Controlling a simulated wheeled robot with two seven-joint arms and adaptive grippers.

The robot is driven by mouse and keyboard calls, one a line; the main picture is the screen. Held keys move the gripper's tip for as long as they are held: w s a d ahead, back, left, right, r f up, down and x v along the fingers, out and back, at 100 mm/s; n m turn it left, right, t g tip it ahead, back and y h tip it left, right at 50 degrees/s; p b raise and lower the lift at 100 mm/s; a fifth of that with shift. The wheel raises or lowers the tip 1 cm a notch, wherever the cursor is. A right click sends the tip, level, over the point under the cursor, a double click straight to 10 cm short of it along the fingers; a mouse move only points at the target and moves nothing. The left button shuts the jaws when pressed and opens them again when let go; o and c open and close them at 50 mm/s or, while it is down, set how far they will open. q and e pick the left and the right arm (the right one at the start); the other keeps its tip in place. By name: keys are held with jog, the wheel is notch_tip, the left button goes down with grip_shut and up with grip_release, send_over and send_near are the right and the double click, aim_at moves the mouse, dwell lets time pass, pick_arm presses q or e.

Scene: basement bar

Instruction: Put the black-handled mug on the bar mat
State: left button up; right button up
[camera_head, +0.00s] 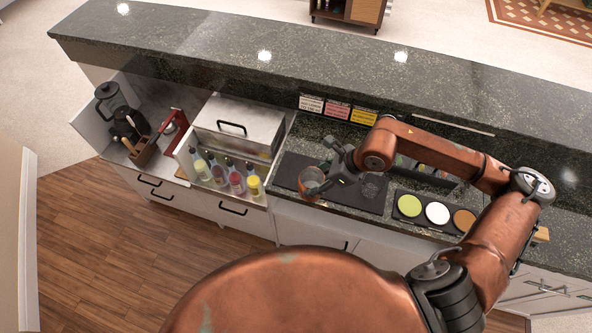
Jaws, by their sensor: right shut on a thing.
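My right gripper (327,176) reaches in from the right and is shut on the mug (310,180), which looks reddish and glassy. The gripper hides part of the mug, and its black handle cannot be made out. The dark bar mat (289,168) lies on the lower counter. The mug is over the mat's front left part; I cannot tell whether it touches the mat. My left gripper is not in view.
A tray with green, white and brown discs (437,212) is farther right. Several capped bottles (236,180) stand left of the mat. A raised stone ledge (300,60) runs behind.

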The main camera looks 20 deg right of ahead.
aim_at(313, 174)
jog(key=w+m+t+h+p, duration=0.25)
jog(key=w+m, duration=0.25)
jog(key=w, duration=0.5)
jog(key=shift+g+y, duration=0.25)
jog(key=shift+g, duration=0.1)
jog(key=x, duration=0.3)
jog(key=d+p+x, duration=0.1)
jog(key=x, duration=0.2)
jog(key=d+f+p+x, duration=0.1)
jog(key=x, duration=0.3)
jog(key=shift+s+a, duration=0.1)
jog(key=shift+s, duration=0.05)
jog(key=shift+f, duration=0.2)
jog(key=o, duration=1.3)
jog(key=b+v, duration=0.1)
jog(key=v, duration=1.1)
